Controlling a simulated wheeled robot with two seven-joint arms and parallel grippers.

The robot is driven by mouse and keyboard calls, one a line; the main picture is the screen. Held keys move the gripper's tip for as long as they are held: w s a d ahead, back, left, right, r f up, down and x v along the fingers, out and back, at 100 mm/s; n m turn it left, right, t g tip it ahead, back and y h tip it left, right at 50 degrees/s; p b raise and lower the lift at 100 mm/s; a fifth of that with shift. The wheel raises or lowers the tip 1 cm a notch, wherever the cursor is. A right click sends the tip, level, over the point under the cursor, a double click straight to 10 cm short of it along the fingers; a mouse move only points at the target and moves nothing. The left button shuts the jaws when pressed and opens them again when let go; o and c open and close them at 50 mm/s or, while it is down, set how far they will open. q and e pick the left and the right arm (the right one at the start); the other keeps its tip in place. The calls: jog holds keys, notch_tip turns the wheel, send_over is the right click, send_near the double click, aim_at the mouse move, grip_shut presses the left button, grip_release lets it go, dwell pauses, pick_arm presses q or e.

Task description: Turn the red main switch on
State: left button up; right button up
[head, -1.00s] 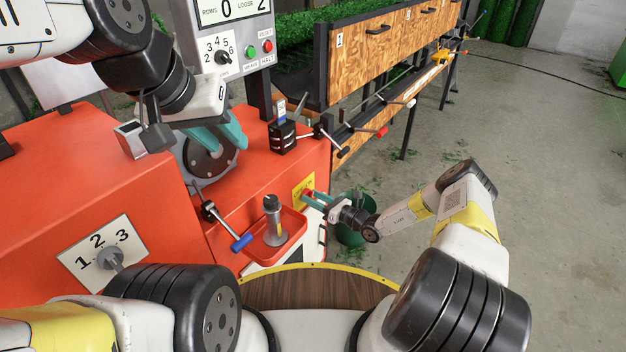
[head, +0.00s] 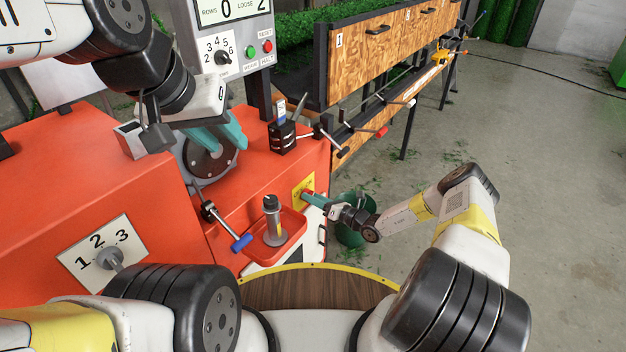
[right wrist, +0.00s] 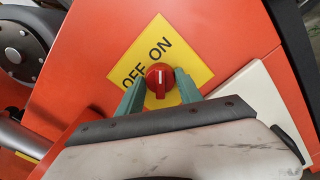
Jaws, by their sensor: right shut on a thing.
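The red main switch (right wrist: 160,80) is a round knob with a white mark, on a yellow plate (right wrist: 183,62) lettered OFF and ON. In the right wrist view the white mark stands about upright in the picture, with OFF to its left and ON above. My right gripper (right wrist: 158,90) is shut on the knob, one teal finger on each side. In the head view the right gripper (head: 312,197) reaches the yellow plate (head: 303,186) on the red machine and mostly covers the knob. My left gripper (head: 219,135) is open and empty by the grey disc.
A red tray (head: 291,243) with a grey upright tool (head: 272,218) and a blue-handled crank (head: 229,228) are left of the switch. A numbered dial plate (head: 80,262) is at the lower left. A green bin (head: 350,236) stands on the floor beyond my right gripper.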

jog(key=o, duration=1.4)
jog(key=shift+c, duration=0.2)
jog(key=v, duration=0.8)
